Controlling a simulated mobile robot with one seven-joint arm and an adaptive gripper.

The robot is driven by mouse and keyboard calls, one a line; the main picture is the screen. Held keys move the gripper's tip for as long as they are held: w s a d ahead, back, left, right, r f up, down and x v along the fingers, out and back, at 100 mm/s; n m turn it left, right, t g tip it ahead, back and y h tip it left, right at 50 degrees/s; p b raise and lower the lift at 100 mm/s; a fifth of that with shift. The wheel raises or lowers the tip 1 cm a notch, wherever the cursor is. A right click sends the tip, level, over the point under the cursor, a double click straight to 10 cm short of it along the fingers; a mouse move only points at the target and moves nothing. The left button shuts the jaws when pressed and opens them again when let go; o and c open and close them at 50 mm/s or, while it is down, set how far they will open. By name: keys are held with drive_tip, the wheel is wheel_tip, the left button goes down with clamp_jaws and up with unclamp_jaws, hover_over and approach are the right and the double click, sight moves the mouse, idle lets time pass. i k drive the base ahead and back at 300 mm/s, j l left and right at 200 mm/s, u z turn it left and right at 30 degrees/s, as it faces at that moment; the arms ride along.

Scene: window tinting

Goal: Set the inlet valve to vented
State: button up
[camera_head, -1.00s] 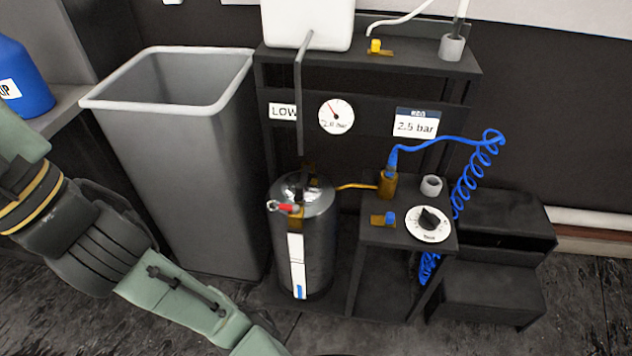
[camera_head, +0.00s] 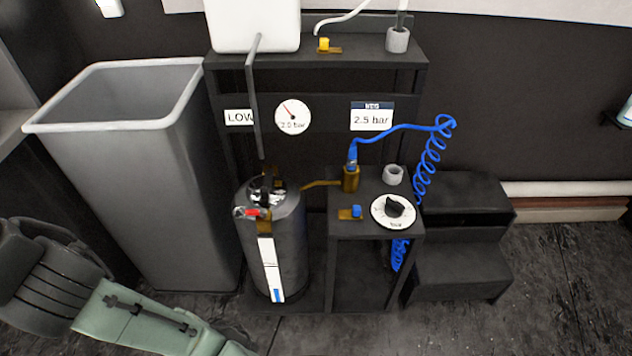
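A black knob (camera_head: 394,207) sits on a round white dial (camera_head: 380,220) on top of the low dark stand. It looks like the inlet valve, but the dial's small lettering is too blurred to tell its setting. A steel pressure tank (camera_head: 288,240) with a red-tipped lever (camera_head: 252,213) stands left of the stand. A brass fitting (camera_head: 351,180) with a blue hose joins the tank by a brass pipe. A small blue-handled brass part (camera_head: 356,211) lies left of the dial. My arm crosses the lower left; my gripper is out of view, apart from the dial as far as shown.
A tall grey bin (camera_head: 175,200) stands left of the tank. The rack behind holds a white container (camera_head: 250,25), a pressure gauge (camera_head: 293,117) and a "2.5 bar" sign (camera_head: 372,117). A coiled blue hose (camera_head: 432,165) and black steps (camera_head: 460,270) are at right. Floor beyond is clear.

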sight(357, 211)
drive_tip(key=i+z, duration=0.2)
drive_tip(key=z, duration=0.2)
drive_tip(key=i+j+z, duration=0.2)
drive_tip(key=z, duration=0.15)
drive_tip(key=i+j+z, duration=0.15)
drive_tip(key=z, duration=0.25)
